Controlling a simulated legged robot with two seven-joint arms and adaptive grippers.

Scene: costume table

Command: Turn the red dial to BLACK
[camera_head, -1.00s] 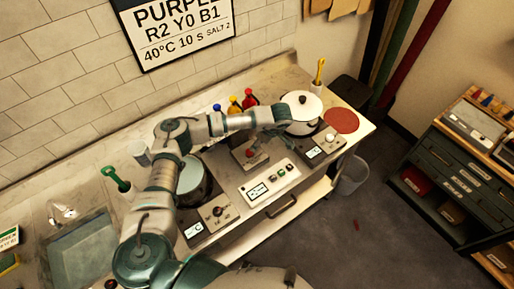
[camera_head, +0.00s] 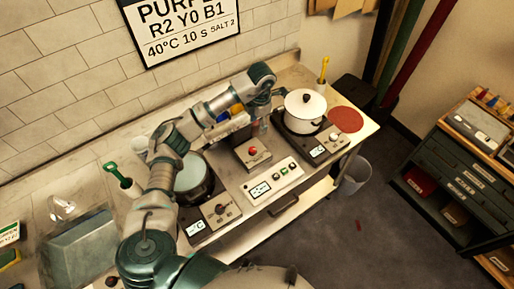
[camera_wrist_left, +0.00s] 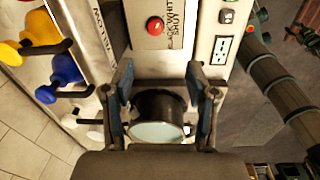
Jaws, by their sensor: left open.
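The red dial (camera_head: 253,150) sits on a small grey box (camera_head: 246,162) in the middle of the counter. It also shows as a round red knob (camera_wrist_left: 155,26) near the top of the wrist view, with partly readable lettering beside it. Its pointing direction is too small to tell. My left gripper (camera_head: 262,122) hangs just behind the dial box in the head view, apart from it. In the wrist view its two fingers (camera_wrist_left: 160,70) are spread, with nothing held and the dial beyond their tips.
A dark pot (camera_wrist_left: 158,110) shows below and between the fingers; it stands left of the box. A white-lidded pot (camera_head: 304,108) is to the right. A control panel (camera_head: 271,184) lies in front.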

